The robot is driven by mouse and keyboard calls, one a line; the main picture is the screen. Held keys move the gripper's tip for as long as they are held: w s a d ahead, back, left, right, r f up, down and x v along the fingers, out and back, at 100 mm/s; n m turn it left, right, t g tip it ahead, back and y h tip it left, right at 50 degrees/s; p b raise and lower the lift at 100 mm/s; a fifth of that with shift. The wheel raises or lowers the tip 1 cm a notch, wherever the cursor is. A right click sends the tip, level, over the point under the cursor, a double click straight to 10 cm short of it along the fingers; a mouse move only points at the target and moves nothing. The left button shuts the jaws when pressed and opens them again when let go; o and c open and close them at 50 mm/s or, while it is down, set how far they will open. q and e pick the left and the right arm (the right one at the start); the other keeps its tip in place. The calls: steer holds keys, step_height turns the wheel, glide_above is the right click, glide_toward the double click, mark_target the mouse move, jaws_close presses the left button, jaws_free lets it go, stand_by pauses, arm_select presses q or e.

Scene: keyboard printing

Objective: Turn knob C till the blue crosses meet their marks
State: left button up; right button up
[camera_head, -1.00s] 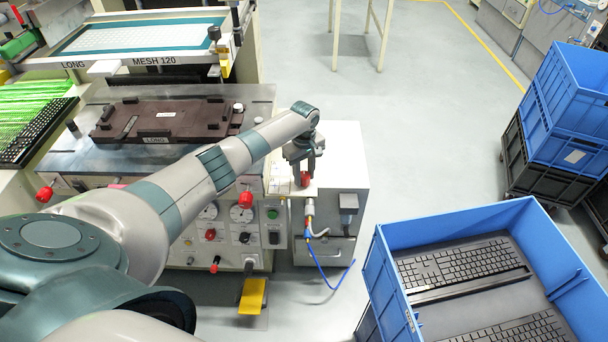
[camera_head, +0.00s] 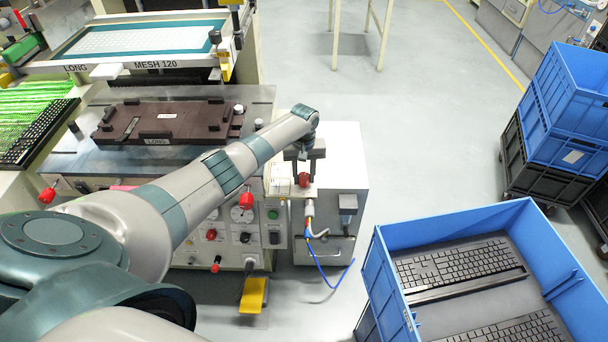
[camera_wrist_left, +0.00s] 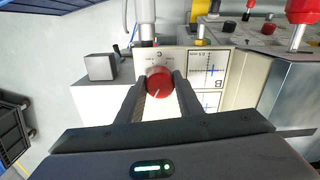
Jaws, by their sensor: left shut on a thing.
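Knob C is a red round knob (camera_wrist_left: 160,82) with a pale pointer line, on a white panel lettered C (camera_wrist_left: 158,53) in the left wrist view. It also shows in the head view (camera_head: 304,180). My left gripper (camera_head: 304,172) has its two dark fingers on either side of the knob, shut on it. Beside the knob, a white card (camera_wrist_left: 212,70) lettered B shows blue crosses on fine black lines. A second blue cross is partly visible below it; how well they line up is too small to tell. My right gripper is not in view.
The printing machine carries a brown fixture (camera_head: 165,118) marked LONG, under a MESH 120 screen (camera_head: 140,40). Red knobs and gauges line its front. A blue crate (camera_head: 375,262) with keyboards stands at right. Grey floor (camera_head: 430,130) is open behind.

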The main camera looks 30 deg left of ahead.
mark_target(304, 175)
arm_select(q)
steer(key=m, duration=0.4)
steer(key=shift+r+m, duration=0.1)
steer(key=shift+m, duration=0.2)
steer(key=m, duration=0.4)
steer(key=shift+w, duration=0.1)
steer(key=shift+m, duration=0.3)
steer(key=o, duration=1)
steer(key=shift+o, duration=0.2)
step_height(304, 175, up, 17)
steer(key=b, duration=0.2)
steer(key=shift+r+b, duration=0.2)
steer(key=shift+b, duration=0.15)
